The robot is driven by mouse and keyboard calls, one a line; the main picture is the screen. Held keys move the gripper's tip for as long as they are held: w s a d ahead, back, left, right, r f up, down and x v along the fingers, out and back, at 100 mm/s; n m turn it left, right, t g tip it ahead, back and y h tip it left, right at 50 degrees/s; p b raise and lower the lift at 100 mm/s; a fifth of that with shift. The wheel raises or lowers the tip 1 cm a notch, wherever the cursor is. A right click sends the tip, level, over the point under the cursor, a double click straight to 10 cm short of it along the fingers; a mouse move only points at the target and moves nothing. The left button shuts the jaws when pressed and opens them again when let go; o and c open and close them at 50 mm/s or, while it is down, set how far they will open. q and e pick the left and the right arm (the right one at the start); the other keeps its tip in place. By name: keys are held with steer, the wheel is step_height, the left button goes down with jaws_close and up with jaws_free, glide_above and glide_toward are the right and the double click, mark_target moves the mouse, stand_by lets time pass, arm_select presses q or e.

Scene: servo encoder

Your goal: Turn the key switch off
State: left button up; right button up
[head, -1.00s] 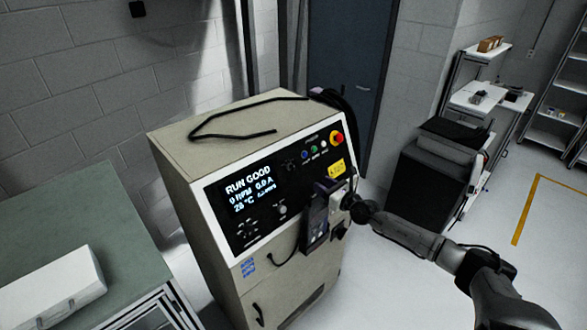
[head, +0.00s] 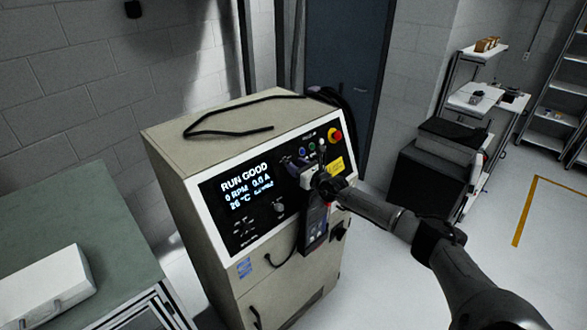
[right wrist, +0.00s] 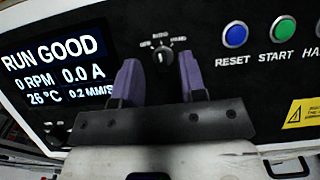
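The key switch (right wrist: 163,57) is a small dark round knob on the black panel, with position labels printed above it. The labels are small; the right one looks like HAND. A pale mark shows on the knob, but its exact setting is hard to read. My right gripper (right wrist: 159,62) is open, its two purple fingers on the left and right of the knob in the picture. I cannot tell whether they touch it. In the head view my right gripper (head: 297,166) is at the panel's upper middle and largely hides the switch. My left gripper is out of view.
The display (head: 246,188) reads RUN GOOD, 0 RPM. Blue RESET (right wrist: 235,36) and green START (right wrist: 283,31) buttons are right of the switch. A red stop button (head: 336,135) is at the panel's corner. A handheld device (head: 314,228) hangs on the front. A bench (head: 70,215) stands left.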

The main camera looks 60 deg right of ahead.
steer(key=shift+b+x, duration=0.45)
steer(key=shift+x, duration=0.5)
steer(key=shift+c, duration=0.4)
jaws_close()
